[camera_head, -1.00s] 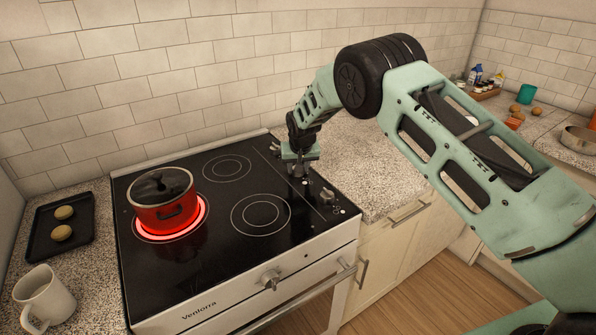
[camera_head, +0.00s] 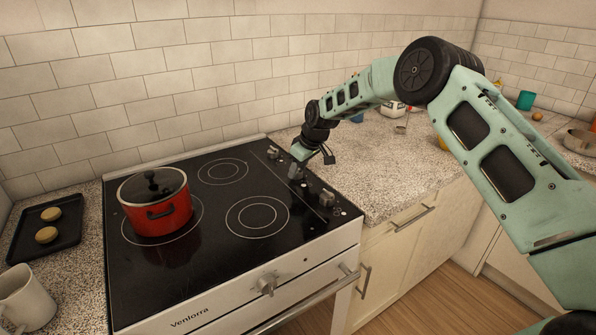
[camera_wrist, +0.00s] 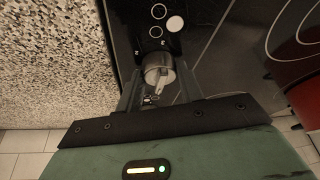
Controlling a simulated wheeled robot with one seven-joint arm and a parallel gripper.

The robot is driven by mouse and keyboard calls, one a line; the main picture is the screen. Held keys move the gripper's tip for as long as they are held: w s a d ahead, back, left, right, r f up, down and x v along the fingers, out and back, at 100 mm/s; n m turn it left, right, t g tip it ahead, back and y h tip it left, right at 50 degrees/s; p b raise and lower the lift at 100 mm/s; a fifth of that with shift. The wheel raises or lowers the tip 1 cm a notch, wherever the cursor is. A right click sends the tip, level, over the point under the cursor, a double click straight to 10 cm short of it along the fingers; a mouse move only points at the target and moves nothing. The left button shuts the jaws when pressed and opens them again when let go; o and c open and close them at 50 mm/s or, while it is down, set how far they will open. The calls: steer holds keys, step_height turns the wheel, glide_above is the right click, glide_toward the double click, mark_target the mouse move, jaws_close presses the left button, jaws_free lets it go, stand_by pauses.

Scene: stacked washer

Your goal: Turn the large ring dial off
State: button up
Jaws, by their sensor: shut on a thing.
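The red pot (camera_head: 158,205) with its dark lid sits on the large ring (camera_head: 190,226) at the left of the black cooktop. The ring under it is dark, with no red glow. My gripper (camera_head: 296,167) is at the control strip on the cooktop's right side, tilted, shut on a grey dial (camera_head: 294,173) there. The wrist view shows this metal dial (camera_wrist: 159,68) between my two fingers. The gripper hides part of the dial in the head view. Another dial (camera_head: 327,198) stands nearer the front on the same strip.
An oven front knob (camera_head: 267,283) and handle are below the cooktop edge. The speckled counter (camera_head: 395,175) right of the stove is mostly clear near my arm. A baking tray (camera_head: 18,250) and a white mug (camera_head: 24,300) are at left. The tiled wall is behind.

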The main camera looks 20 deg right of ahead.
stand_by(0.4)
steer(key=o, duration=1)
steer(key=shift+c, duration=0.2)
steer(key=b+v, duration=0.3)
steer(key=v, duration=1.4)
steer(key=shift+d, duration=0.2)
steer(key=shift+r, duration=0.1)
